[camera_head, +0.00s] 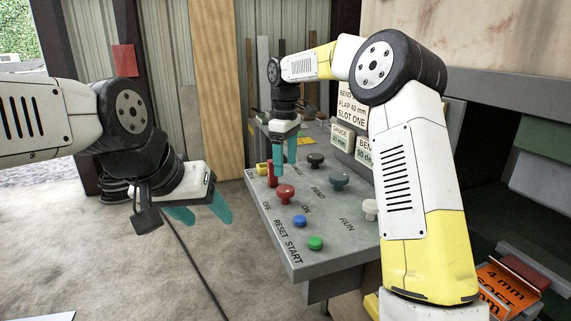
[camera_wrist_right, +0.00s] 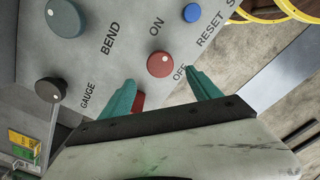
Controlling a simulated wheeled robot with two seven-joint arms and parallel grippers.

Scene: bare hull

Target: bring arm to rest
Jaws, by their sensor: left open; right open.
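My right gripper (camera_head: 284,150) is open above the far left part of the grey control panel (camera_head: 345,245), its teal fingers pointing down. In the right wrist view the open fingers (camera_wrist_right: 160,88) have nothing held between their tips. The red ON/OFF knob (camera_wrist_right: 161,63) lies just beyond them; it also shows in the head view (camera_head: 285,193). A small red part (camera_wrist_right: 138,102) shows between the finger bases, partly hidden. My left gripper (camera_head: 198,211) is open and empty over the floor, left of the panel and apart from it.
The panel carries dark knobs (camera_head: 338,180), a blue button (camera_head: 300,221) and a green button (camera_head: 315,243). Signs (camera_head: 352,108) stand behind it. An orange 4 mm plate (camera_head: 505,290) is at lower right. A cable (camera_head: 195,265) crosses the open concrete floor (camera_head: 110,260).

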